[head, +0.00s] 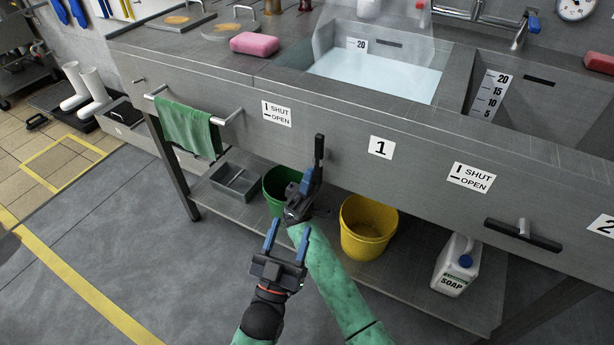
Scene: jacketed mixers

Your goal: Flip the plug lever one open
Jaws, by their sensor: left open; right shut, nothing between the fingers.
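Plug lever one (319,148) is a black bar on the grey front panel, just left of the label "1" (381,148). It stands upright, matching the SHUT mark on the sign (277,113) to its left. My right gripper (311,180) is shut and empty at the lever's lower part, which it hides. I cannot tell whether they touch. My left gripper (288,241) is open and empty, lower and a little left, in front of the bench, with its two blue fingers apart.
A second lever (524,235) lies nearly level at the right. A green towel (189,127) hangs on a rail. Below are a grey tray (235,181), a green bucket (279,182), a yellow bucket (367,228) and a soap jug (457,265).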

